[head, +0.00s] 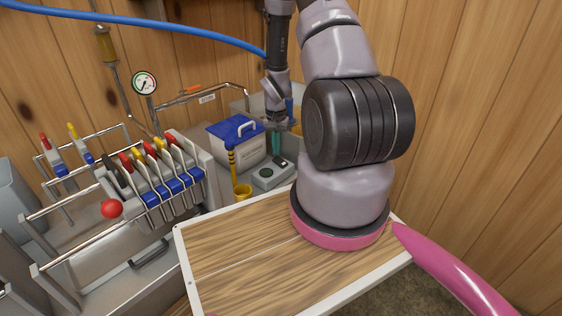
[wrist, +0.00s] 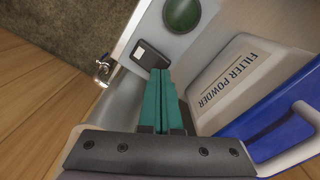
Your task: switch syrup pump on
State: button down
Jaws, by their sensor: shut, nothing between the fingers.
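A grey control box (head: 265,181) stands behind the wooden-topped cart. It has a round dark-green button (wrist: 182,14) and a black rocker switch (wrist: 150,55) on its top. I cannot read any label on the box, so I cannot tell for certain that it belongs to the syrup pump. My gripper (head: 276,150) has teal fingers pointing down above the box's far end. In the wrist view my gripper (wrist: 160,71) is shut and empty, its tips beside the rocker switch. I cannot tell whether they touch it. The switch's position is unclear.
A filter powder tub (wrist: 215,85) with a blue lid (head: 234,127) stands close beside the fingers. A rack of several levers (head: 165,175) and a gauge (head: 144,83) are at left. The cart top (head: 245,250) is clear.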

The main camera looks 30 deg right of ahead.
jog(key=shift+f, duration=1.05)
dwell(0.4)
jog(key=shift+r, duration=3.5)
notch_tip(320, 180, up, 15)
jog(key=t, duration=0.2)
send_over(276, 158)
jog(key=a, duration=0.2)
jog(key=s+a+r+n+t, duration=0.1)
jog(key=a+r, duration=0.1)
jog(key=r, duration=0.4)
jog(key=s+a+r, duration=0.2)
jog(key=r, duration=0.4)
jog(key=s+a+r+n+t+y, duration=0.1)
jog(key=s+a+r+t, duration=0.1)
jog(key=s+r, duration=0.6)
jog(key=s+a+r+n+t+y, duration=0.1)
jog(key=s+a+r+t, duration=0.1)
jog(key=s+a+r, duration=0.3)
jog(key=s+r, duration=0.2)
jog(key=s, duration=0.1)
jog(key=shift+s+r+n, duration=0.4)
